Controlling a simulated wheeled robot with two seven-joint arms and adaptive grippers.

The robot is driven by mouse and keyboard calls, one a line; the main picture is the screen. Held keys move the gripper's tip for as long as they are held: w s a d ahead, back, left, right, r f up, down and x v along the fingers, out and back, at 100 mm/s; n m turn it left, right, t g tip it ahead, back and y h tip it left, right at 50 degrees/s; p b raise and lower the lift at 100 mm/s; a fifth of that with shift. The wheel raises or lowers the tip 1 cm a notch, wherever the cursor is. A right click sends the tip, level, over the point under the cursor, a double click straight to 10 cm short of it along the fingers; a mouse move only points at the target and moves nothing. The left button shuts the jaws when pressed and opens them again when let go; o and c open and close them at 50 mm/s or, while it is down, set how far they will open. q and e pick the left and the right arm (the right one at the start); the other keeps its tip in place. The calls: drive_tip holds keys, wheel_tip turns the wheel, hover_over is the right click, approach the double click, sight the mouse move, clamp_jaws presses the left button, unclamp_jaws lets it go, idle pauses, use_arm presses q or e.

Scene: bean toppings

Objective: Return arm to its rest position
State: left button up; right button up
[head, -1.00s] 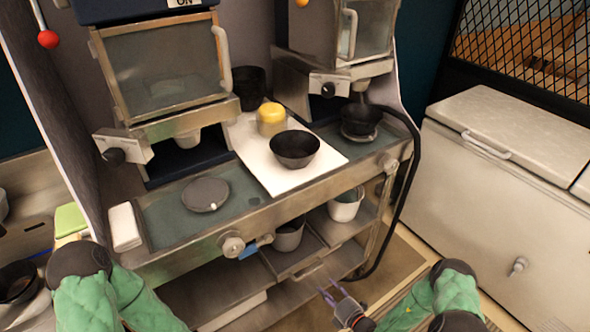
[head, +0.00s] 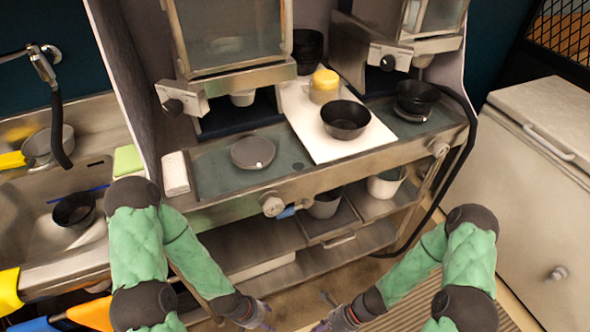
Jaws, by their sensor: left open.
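My two arms, with green padded sleeves, hang low in front of the machine counter in the head view. My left gripper (head: 262,318) is at the bottom centre, below the counter's front edge, open and with nothing seen in it. My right gripper (head: 325,312) is just to its right, pointing inward at the bottom; its fingers are small and partly cut off, so its opening is unclear. Both are apart from the counter and its objects.
A black bowl (head: 345,119) stands on a white board (head: 306,128) beside a yellow-lidded jar (head: 324,86). A grey round lid (head: 252,152) lies on the left tray. A sink (head: 92,190) is at left, a white chest (head: 545,190) at right. Floor between is open.

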drive_tip(key=shift+w+d+r+n+t+h+p, duration=0.15)
drive_tip(key=shift+w+d+r+n+t+h, duration=0.45)
drive_tip(key=shift+n, duration=2.55)
drive_tip(key=shift+w+d+r+n+t+h+p, duration=0.3)
drive_tip(key=shift+w+n+t+h, duration=0.55)
drive_tip(key=shift+n, duration=2.35)
drive_tip(key=shift+w+d+r+n+t+h+p, duration=0.1)
drive_tip(key=shift+w+d+r+n+t+h, duration=0.6)
drive_tip(key=shift+n, duration=2.45)
drive_tip(key=shift+w+a+f+g+h, duration=0.1)
drive_tip(key=shift+a+f+g+h, duration=0.15)
drive_tip(key=shift+f+h, duration=0.2)
